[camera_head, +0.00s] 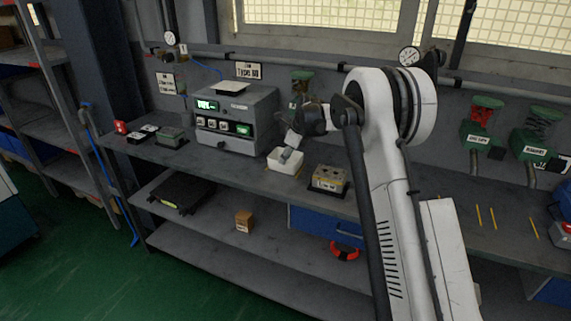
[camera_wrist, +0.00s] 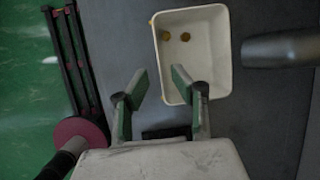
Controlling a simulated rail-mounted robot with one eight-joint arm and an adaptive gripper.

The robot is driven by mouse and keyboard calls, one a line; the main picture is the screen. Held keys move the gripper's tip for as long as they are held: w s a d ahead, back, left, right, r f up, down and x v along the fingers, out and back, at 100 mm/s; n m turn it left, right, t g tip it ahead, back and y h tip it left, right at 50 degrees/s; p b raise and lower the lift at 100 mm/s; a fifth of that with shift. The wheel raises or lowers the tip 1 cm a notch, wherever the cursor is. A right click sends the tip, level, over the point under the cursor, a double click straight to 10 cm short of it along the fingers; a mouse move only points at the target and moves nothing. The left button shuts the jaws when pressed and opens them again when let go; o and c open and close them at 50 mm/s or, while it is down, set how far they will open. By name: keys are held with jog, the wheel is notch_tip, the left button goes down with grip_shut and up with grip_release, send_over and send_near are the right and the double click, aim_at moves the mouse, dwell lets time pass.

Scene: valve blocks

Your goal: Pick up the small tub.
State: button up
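The small tub (camera_head: 285,167) is a white, open rectangular tray on the grey workbench, in front of the grey control box. In the wrist view the tub (camera_wrist: 208,45) lies ahead of my gripper, with two small brown pieces inside. My gripper (camera_wrist: 160,78) is open and empty, its two green-padded fingers apart. In that view the tub's left wall passes between the fingers: the left finger is outside, the right one over the inside. I cannot tell how far down the fingertips reach. In the head view my gripper (camera_head: 290,149) is right at the tub.
The control box (camera_head: 236,118) stands behind and left of the tub. A yellowish block (camera_head: 329,178) sits close on the right. A dark cylinder (camera_wrist: 278,49) shows right of the tub in the wrist view. Yellow sticks (camera_head: 493,216) lie farther right. The bench's front edge is near.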

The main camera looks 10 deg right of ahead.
aim_at(282, 170)
jog(key=p+x, duration=0.1)
jog(key=x, duration=0.3)
jog(key=shift+w+a+f, duration=0.1)
jog(key=shift+a+f, duration=0.05)
jog(key=shift+f, duration=0.25)
jog(key=shift+f+b, duration=0.25)
jog(key=shift+b, duration=0.3)
jog(key=shift+c, duration=0.6)
grip_shut()
